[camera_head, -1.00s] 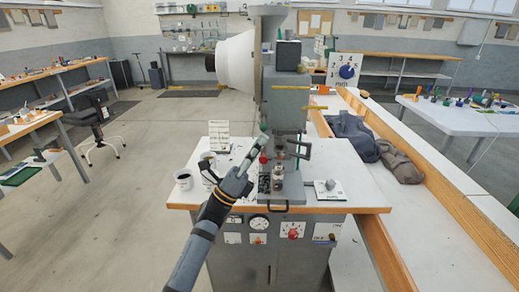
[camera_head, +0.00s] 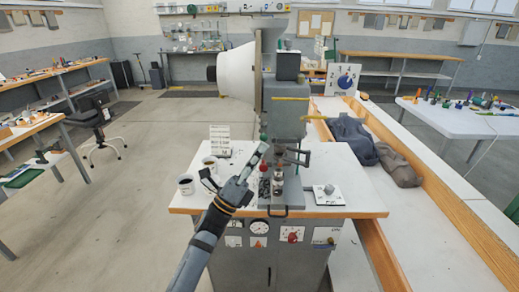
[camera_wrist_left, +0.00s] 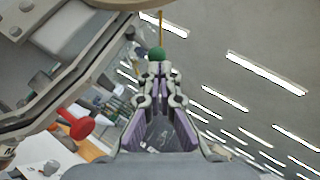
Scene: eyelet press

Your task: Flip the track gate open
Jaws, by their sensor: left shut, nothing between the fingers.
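The eyelet press (camera_head: 285,118) stands on a white-topped bench. A small green ball knob (camera_head: 263,137) shows at the front of its column, and I cannot tell whether it belongs to the track gate. My left gripper (camera_head: 264,147) is shut and empty, pointing up and right, its tips just below the green knob. In the left wrist view, the green ball (camera_wrist_left: 157,54) appears right beyond the shut fingertips (camera_wrist_left: 157,68); contact is unclear. A red knob (camera_head: 263,159) sits lower on the press and shows at left in the wrist view (camera_wrist_left: 80,128). My right gripper is out of view.
A small plate with a grey knob (camera_head: 328,193) lies at right. A large white cone (camera_head: 236,65) juts from the press to the left. Open floor lies left.

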